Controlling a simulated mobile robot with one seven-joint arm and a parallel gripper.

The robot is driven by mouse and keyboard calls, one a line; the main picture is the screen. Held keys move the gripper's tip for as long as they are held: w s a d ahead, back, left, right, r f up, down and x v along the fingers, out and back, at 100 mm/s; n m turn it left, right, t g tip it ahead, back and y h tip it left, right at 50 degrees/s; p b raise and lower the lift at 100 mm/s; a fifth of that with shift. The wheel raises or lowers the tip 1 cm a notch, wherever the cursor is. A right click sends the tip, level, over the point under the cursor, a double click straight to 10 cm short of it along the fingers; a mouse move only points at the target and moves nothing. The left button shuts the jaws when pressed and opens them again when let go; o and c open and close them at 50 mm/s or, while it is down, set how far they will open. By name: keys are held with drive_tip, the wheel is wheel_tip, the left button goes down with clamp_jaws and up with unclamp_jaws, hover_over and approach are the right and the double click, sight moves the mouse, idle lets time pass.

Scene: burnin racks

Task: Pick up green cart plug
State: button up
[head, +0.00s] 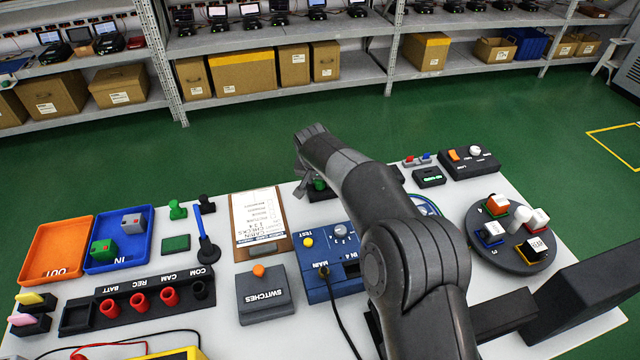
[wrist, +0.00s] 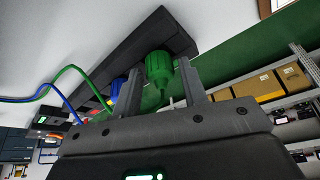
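The green plug (wrist: 158,68) sits on a dark strip (wrist: 110,60) in the wrist view, with a green cable nearby. My gripper (wrist: 162,82) has one finger on each side of the plug. The fingers look a little apart from it, though contact is hard to judge. In the head view my gripper (head: 310,175) is at the table's far edge, and a small green part (head: 320,185) shows just below it on a dark block. My arm hides much of that area.
A blue plug (wrist: 118,88) stands beside the green one. On the table (head: 215,295) are a clipboard (head: 258,220), a blue MAIN box (head: 318,292), orange (head: 40,275) and blue trays (head: 146,222), and a round turntable (head: 478,255). Shelves stand beyond the green floor.

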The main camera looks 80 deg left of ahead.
drive_tip(key=c, duration=0.7)
drive_tip(key=shift+c, duration=0.2)
drive_tip(key=shift+r, duration=0.1)
